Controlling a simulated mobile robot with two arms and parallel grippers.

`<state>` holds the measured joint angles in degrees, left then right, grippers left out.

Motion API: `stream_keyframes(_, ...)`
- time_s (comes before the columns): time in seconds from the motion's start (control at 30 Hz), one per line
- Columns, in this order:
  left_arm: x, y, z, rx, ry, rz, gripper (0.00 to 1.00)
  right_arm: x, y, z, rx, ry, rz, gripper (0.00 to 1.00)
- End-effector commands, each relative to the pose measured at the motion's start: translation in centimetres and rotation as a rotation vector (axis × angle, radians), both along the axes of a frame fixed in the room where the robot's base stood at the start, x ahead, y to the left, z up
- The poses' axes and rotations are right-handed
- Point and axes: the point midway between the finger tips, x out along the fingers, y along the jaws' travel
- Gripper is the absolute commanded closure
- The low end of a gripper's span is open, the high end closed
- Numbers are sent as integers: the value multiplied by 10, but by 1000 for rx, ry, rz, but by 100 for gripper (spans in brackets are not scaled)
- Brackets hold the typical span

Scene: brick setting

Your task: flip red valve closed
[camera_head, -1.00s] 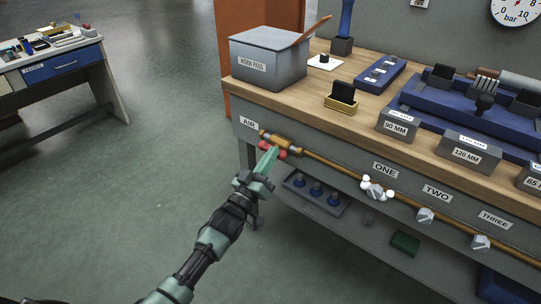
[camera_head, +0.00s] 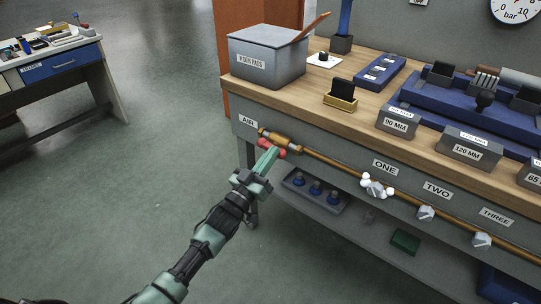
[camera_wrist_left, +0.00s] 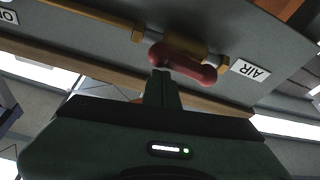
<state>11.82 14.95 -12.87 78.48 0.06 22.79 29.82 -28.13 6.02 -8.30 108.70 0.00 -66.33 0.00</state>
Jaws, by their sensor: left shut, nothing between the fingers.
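The red valve handle (camera_head: 280,143) sits on the brass pipe below the AIR label (camera_head: 248,121) at the bench's left front. In the left wrist view the red handle (camera_wrist_left: 183,63) lies nearly along the pipe, slightly tilted, in front of the brass valve body (camera_wrist_left: 186,46). My left gripper (camera_head: 269,157) is shut and empty, its green fingertips at or just short of the handle. In the left wrist view the fingertips (camera_wrist_left: 160,77) are by the handle's left end. I cannot tell whether they touch it. My right gripper is not in view.
The brass pipe (camera_head: 340,170) runs right along the bench front past a white-handled valve (camera_head: 376,188) and grey fittings under labels ONE, TWO and THREE. A lower shelf holds a tray of blue items (camera_head: 315,190) and a green box (camera_head: 405,241). Open floor lies left.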

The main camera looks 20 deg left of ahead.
Motion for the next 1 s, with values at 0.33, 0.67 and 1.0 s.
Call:
stream_keyframes(0.33,0,-1,-11,236,-80,0,100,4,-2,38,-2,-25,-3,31)
stream_keyframes(0.67,0,-1,-20,531,-187,0,100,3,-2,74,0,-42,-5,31)
stream_keyframes(1.0,1,2,-29,836,-297,1,100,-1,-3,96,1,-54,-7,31)
